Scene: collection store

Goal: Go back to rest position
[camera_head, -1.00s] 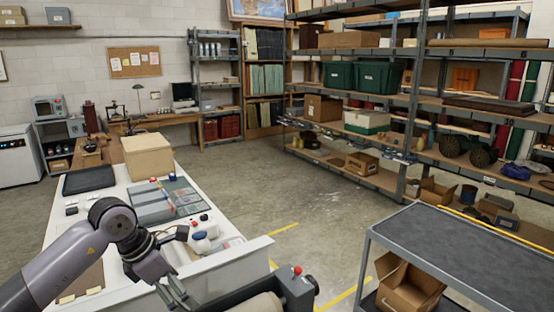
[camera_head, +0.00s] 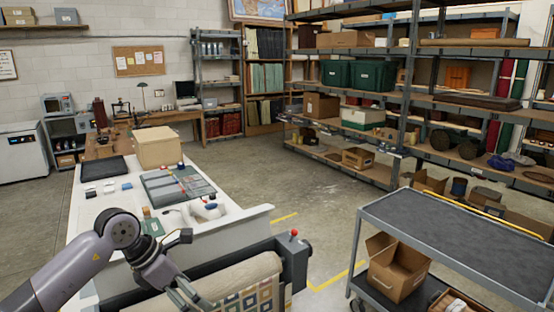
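My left arm (camera_head: 85,262) comes in from the lower left, bent at its elbow. My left gripper (camera_head: 190,298) points down at the bottom edge, beside the patterned textile (camera_head: 245,300) on a roller at the front of the white work table (camera_head: 85,225). Its two dark fingers look apart, with nothing seen between them. The fingertips are partly at the picture's edge. My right arm and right gripper are not in view.
A grey trolley (camera_head: 430,225) with an open cardboard box (camera_head: 397,268) stands at the right. A dark roller bracket with a red button (camera_head: 293,233) juts from the table. Loaded shelving (camera_head: 400,135) lines the right. Concrete floor (camera_head: 290,185) between is clear.

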